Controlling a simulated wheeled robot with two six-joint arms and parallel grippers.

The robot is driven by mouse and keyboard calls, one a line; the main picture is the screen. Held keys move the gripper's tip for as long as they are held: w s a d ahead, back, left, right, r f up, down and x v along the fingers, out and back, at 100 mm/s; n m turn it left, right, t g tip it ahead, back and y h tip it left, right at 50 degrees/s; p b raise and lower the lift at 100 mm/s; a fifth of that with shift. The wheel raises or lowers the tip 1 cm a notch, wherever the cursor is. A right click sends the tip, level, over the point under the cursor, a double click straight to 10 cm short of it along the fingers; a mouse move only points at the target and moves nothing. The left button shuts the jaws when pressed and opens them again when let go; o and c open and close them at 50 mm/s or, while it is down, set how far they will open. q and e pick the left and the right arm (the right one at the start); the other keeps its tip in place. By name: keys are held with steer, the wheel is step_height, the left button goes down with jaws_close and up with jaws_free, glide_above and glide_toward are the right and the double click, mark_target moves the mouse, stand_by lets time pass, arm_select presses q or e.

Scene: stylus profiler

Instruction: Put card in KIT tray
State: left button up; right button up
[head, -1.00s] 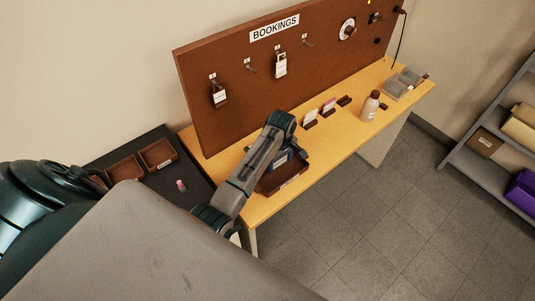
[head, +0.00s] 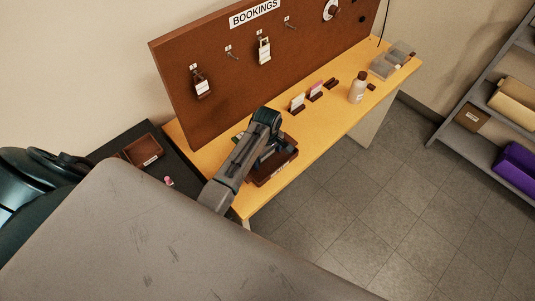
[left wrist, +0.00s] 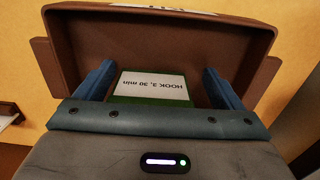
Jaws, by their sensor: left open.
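The brown tray (head: 262,180) stands on the yellow bench at its near left end, with a white label on its front wall. The tray also fills the upper part of the left wrist view (left wrist: 160,30), its label cut off by the top edge. A white card with a green border (left wrist: 152,86) reads "HOOK 3, 30 min", upside down, and appears to be within the tray. My left gripper (left wrist: 155,82) is open, its blue fingers on either side of the card with gaps showing. In the head view my left arm hides much of the tray. My right gripper is out of view.
A pegboard marked BOOKINGS (head: 215,100) rises behind the bench, with tags on hooks. Card holders (head: 297,103), a bottle (head: 358,88) and grey containers (head: 384,66) stand further right. A dark side table holds a brown tray (head: 144,150) and a small pink item (head: 169,181).

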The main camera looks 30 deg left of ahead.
arm_select(q)
steer(key=shift+w, duration=0.15)
steer(key=shift+a+r, duration=0.1)
steer(key=shift+r, duration=0.1)
step_height(320, 180, up, 11)
steer(key=b, duration=0.3)
steer(key=shift+f, duration=0.15)
steer(key=shift+r, duration=0.4)
steer(key=shift+f, duration=0.15)
